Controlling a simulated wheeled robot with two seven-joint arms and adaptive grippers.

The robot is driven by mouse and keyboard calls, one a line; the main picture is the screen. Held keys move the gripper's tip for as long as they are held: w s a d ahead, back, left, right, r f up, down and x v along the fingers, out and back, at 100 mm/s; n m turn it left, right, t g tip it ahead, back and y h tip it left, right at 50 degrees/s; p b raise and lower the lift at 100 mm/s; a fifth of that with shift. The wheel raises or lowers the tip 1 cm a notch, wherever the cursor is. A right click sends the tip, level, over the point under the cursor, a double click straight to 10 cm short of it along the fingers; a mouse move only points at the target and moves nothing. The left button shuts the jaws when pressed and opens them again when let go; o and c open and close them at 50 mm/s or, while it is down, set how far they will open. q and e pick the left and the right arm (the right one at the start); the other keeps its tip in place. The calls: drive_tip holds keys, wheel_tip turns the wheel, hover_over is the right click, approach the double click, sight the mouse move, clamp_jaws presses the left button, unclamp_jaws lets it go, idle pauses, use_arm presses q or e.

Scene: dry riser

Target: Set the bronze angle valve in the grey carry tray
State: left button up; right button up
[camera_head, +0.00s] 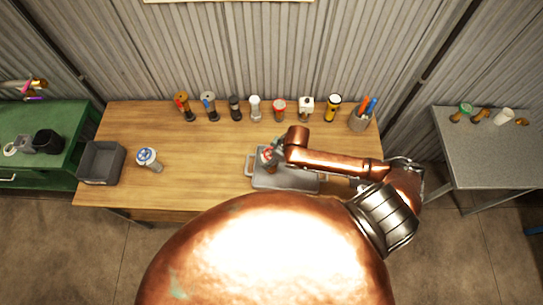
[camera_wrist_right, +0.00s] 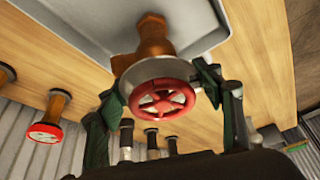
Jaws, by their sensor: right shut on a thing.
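The bronze angle valve (camera_wrist_right: 152,48) has a bronze body and a red handwheel. In the right wrist view my right gripper (camera_wrist_right: 163,92) is shut on it, one finger on each side of the handwheel. In the head view the right gripper (camera_head: 268,153) is over the left part of the grey carry tray (camera_head: 300,182), and the valve is mostly covered by the gripper. The tray also shows behind the valve in the wrist view (camera_wrist_right: 90,22). I cannot tell whether the valve touches the tray floor. My left gripper is not in view.
A row of valves and torches, including a yellow torch (camera_head: 333,107), stands along the table's back edge. A pen cup (camera_head: 361,121) is at back right. A dark grey bin (camera_head: 101,163) and a blue-topped fitting (camera_head: 149,159) are at left. The table's left middle is clear.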

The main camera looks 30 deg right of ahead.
drive_tip(key=o, duration=2.1)
drive_tip(key=v, duration=1.2)
drive_tip(key=shift+r, duration=0.1)
drive_tip(key=shift+w, duration=0.1)
